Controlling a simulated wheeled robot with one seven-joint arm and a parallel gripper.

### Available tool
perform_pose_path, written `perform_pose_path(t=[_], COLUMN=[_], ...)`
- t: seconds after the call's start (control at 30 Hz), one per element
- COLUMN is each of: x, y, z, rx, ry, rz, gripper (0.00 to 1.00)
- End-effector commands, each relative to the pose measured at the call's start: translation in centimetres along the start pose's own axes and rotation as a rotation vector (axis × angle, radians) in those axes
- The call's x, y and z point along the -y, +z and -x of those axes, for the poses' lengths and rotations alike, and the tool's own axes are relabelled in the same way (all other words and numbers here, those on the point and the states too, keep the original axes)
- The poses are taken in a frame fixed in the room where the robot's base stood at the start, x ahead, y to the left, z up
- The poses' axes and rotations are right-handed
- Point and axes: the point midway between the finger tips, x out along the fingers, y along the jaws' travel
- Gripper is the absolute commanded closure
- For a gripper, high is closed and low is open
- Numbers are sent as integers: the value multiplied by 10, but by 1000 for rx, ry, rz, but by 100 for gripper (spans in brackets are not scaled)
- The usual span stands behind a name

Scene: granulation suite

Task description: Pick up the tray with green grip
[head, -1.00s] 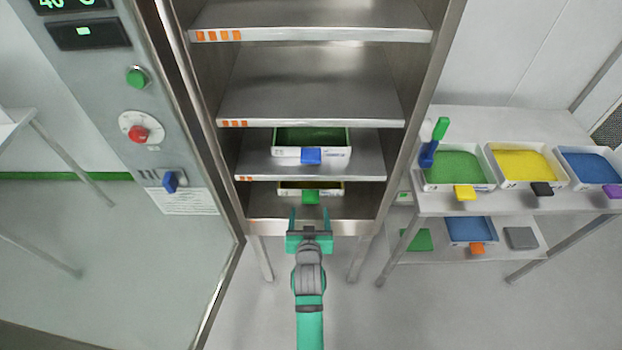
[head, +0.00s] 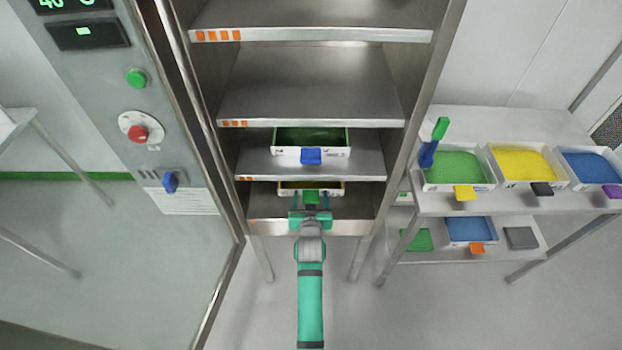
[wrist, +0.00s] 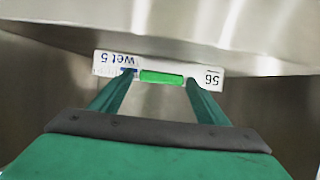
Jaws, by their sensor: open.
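The tray with the green grip (head: 330,187) sits on the lowest shelf of the steel cabinet, and yellow contents show behind its white front. Its green grip (head: 312,197) points toward me. In the wrist view the white front (wrist: 205,75) carries writing, and the green grip (wrist: 162,78) shows between the finger ends. My gripper (head: 311,196) is open, with a finger on either side of the grip. I cannot tell whether the fingers touch it.
A tray with a blue grip (head: 283,153) stands on the shelf above, close over my gripper. The cabinet's side walls flank the shelves. A rack (head: 440,207) with several trays stands at the right. The open door with controls (head: 130,150) is at the left.

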Motion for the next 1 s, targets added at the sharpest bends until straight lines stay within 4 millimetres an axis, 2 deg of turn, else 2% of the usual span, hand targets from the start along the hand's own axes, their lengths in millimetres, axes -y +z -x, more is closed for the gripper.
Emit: perform_pose_path(t=[0.1,0.33,0.73,0.93,1.0], x=[0,0,0,0,-8], y=[0,0,-7,-32,-38], z=[0,0,3,13,26], rx=[0,0,-4,-7,-5], ry=[0,0,0,0,3], rz=[0,0,0,-1,-2], gripper=[31,85,85,85,85])
